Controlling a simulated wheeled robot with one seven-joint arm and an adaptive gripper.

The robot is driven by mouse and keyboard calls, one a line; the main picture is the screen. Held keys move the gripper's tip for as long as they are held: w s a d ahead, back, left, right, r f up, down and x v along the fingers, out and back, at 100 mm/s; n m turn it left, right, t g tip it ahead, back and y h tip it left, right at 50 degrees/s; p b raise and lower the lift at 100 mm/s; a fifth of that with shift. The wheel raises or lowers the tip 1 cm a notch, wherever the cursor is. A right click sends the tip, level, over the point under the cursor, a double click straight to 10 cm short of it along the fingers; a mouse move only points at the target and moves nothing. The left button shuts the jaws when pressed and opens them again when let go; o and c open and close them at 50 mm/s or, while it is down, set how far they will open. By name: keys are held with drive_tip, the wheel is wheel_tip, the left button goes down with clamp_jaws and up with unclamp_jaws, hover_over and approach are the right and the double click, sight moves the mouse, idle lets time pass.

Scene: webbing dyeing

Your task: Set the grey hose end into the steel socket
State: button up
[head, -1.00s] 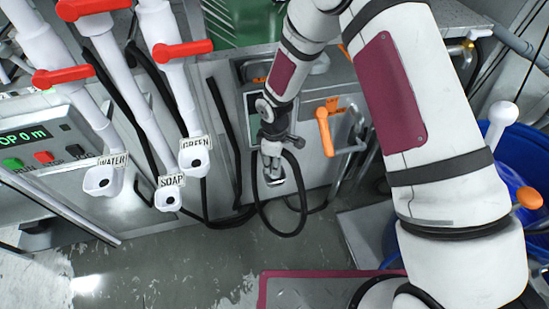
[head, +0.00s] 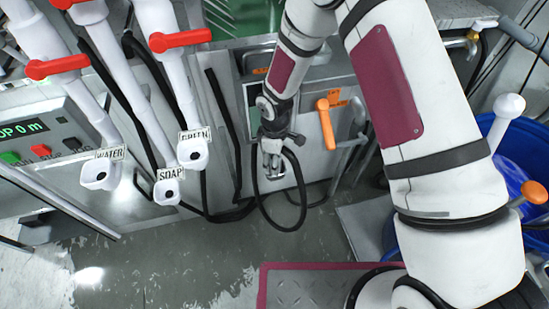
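My gripper (head: 271,170) hangs fingers down in front of the grey cabinet, near the middle of the head view. Its fingers are small and dark here, and I cannot tell whether they are open or shut. A black hose (head: 285,228) hangs in a loop just below and to the right of the fingers. I cannot make out a grey hose end; it may be hidden at the fingers. I cannot pick out the steel socket with certainty either.
An orange lever (head: 326,125) on a pipe stands right of my gripper. White spouts labelled WATER (head: 97,175), SOAP (head: 167,190) and GREEN (head: 193,153), with red handles, hang at the left. A blue tub (head: 517,150) is at the right. The floor below is open.

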wheel_tip(320, 180, up, 12)
idle(0.6)
drive_tip(key=shift+s, duration=0.1)
